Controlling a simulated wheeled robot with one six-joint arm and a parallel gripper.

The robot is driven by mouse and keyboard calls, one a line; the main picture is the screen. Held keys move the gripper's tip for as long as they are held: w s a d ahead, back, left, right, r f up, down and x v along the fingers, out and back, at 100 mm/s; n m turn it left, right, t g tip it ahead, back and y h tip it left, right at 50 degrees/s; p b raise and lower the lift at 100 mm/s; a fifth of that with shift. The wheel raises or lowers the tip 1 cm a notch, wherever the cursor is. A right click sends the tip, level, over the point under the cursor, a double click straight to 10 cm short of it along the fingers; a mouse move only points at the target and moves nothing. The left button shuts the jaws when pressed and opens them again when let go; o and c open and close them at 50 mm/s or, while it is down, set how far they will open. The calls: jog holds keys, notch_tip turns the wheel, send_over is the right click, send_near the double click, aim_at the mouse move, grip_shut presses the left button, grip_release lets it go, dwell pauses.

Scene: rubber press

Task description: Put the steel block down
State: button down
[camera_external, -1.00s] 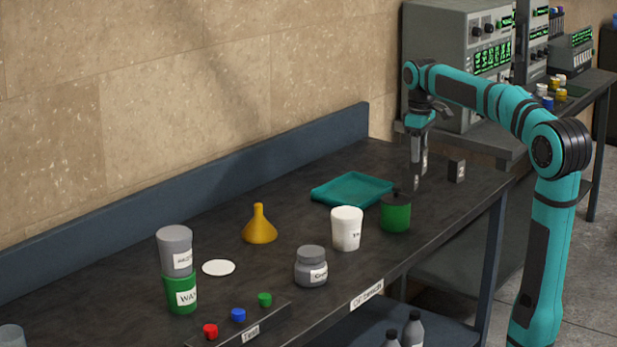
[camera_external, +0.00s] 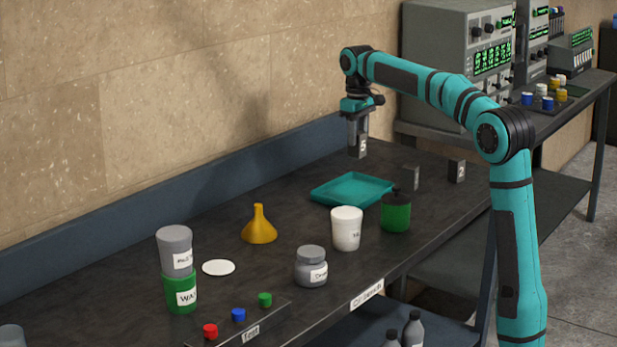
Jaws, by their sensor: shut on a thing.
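My gripper (camera_external: 358,146) is shut on a small steel block (camera_external: 363,149) with a pale number label. The block hangs upright between the fingers, which partly hide it. It appears above the back of the dark bench, behind the teal tray (camera_external: 324,197) in the picture, and seems clear of the surface. A second grey block (camera_external: 411,178) stands on the bench to the right of the tray. A dark block labelled 2 (camera_external: 457,171) stands further right.
Stacked cups (camera_external: 177,262) stand further left. The bench (camera_external: 440,208) has free room around the loose blocks.

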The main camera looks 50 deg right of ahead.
jog(key=shift+w+a+f, duration=0.1)
jog(key=shift+w, duration=0.5)
send_over(352, 190)
jog(key=shift+f, duration=4.9)
jog(key=shift+f, duration=0.1)
jog(key=c, duration=0.9)
grip_release()
notch_tip(352, 190, up, 11)
jog(key=shift+r, duration=0.55)
